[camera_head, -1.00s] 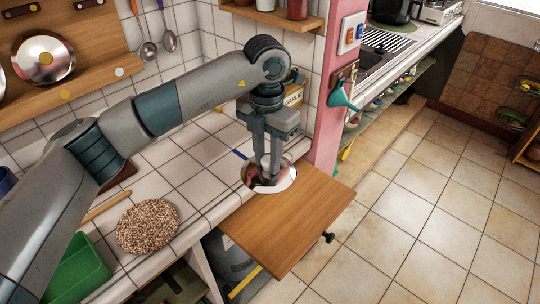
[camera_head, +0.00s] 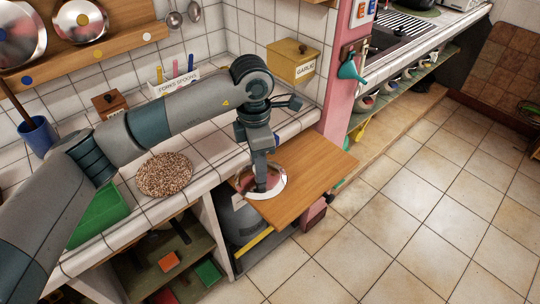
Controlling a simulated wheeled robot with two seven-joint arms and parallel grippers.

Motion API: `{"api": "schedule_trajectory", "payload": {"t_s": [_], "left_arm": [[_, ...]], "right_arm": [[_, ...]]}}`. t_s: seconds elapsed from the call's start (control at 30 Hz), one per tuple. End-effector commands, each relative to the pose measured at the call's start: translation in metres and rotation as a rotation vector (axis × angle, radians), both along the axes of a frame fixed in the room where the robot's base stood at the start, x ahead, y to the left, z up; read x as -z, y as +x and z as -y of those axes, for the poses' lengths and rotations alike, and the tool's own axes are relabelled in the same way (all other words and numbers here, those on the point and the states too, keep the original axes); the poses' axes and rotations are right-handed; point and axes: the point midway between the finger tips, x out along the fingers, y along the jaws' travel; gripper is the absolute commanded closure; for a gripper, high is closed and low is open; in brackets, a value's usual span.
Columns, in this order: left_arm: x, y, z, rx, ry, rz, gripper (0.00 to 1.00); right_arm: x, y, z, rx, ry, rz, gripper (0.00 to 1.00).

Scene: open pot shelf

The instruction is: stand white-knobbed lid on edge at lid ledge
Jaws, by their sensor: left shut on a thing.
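A shiny round lid with a pale rim (camera_head: 281,188) is at the left part of the wooden fold-out board (camera_head: 312,180). My left gripper (camera_head: 261,186) points down over the lid and is shut on it near its middle. The fingers hide the knob, so its colour does not show. I cannot tell whether the lid touches the board. The wooden lid ledge (camera_head: 60,68) runs along the tiled wall at upper left. Shiny lids stand on edge there, one with a yellow knob (camera_head: 82,20). Coloured dots mark the ledge's front. My right gripper is not in view.
A speckled round mat (camera_head: 164,174) and a green bin (camera_head: 100,215) are on the tiled counter. A blue cup (camera_head: 38,136), a spoon holder (camera_head: 174,82) and a yellow garlic box (camera_head: 293,61) stand toward the wall. A pink post (camera_head: 338,85) rises behind the board.

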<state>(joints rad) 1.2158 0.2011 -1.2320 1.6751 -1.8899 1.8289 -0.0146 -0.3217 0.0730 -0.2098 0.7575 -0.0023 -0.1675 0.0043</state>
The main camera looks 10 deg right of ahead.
Motion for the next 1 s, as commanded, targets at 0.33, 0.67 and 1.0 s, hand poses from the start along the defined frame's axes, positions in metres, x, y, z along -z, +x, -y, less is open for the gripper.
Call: {"api": "schedule_trajectory", "payload": {"t_s": [0.33, 0.67, 1.0], "left_arm": [[0.051, -0.023, -0.064, 0.424, -0.01, 0.009, 0.99], [0.103, -0.07, -0.141, 0.998, -0.007, 0.028, 0.99], [0.135, -0.129, -0.208, 1.549, 0.007, 0.032, 0.99]], "right_arm": [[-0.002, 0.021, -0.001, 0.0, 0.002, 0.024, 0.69], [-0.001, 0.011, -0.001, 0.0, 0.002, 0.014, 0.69], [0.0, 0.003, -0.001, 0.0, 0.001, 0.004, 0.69]]}}
